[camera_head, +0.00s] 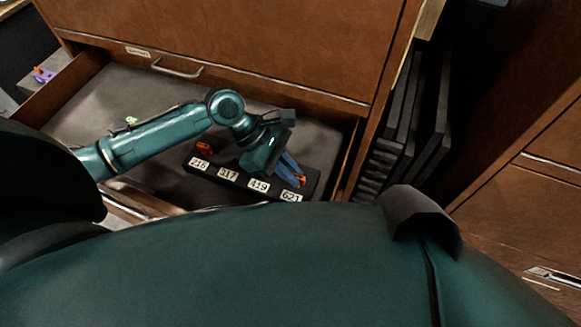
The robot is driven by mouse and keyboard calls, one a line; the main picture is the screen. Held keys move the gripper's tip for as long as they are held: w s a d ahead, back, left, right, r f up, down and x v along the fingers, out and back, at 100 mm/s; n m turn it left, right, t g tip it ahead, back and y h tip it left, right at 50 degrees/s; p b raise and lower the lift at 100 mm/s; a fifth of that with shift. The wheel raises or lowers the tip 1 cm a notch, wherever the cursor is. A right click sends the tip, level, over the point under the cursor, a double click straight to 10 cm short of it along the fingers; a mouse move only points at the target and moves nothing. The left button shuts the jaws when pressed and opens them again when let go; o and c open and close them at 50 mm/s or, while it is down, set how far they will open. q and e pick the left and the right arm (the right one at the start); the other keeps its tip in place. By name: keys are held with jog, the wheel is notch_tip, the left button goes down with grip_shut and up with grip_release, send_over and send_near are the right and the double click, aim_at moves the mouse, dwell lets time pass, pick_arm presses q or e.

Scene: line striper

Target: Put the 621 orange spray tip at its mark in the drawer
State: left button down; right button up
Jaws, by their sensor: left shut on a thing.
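My left gripper (290,170) reaches down into the open drawer (100,98) from the left, over a dark holder block (236,176). The gripper is shut on a small orange spray tip (300,180), which shows at the fingertips close to the 621 label (291,197) at the block's right end. I cannot tell whether the tip touches the block. Another orange-red tip (204,148) stands by the 216 label. The rest of the block is partly hidden by the gripper. My right gripper does not show.
A small green piece (132,121) lies in the drawer behind my left arm. Purple and orange pieces (43,75) lie on a surface at the far left. The drawer's right wall (349,160) is close to the gripper. Dark upright panels (415,110) stand right of the cabinet.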

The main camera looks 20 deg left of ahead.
pick_arm(q)
jog(key=shift+f, duration=0.25)
jog(key=c, duration=1.1)
grip_release()
jog(key=shift+r, duration=0.1)
jog(key=shift+p+v, duration=0.35)
jog(key=shift+v, duration=3.15)
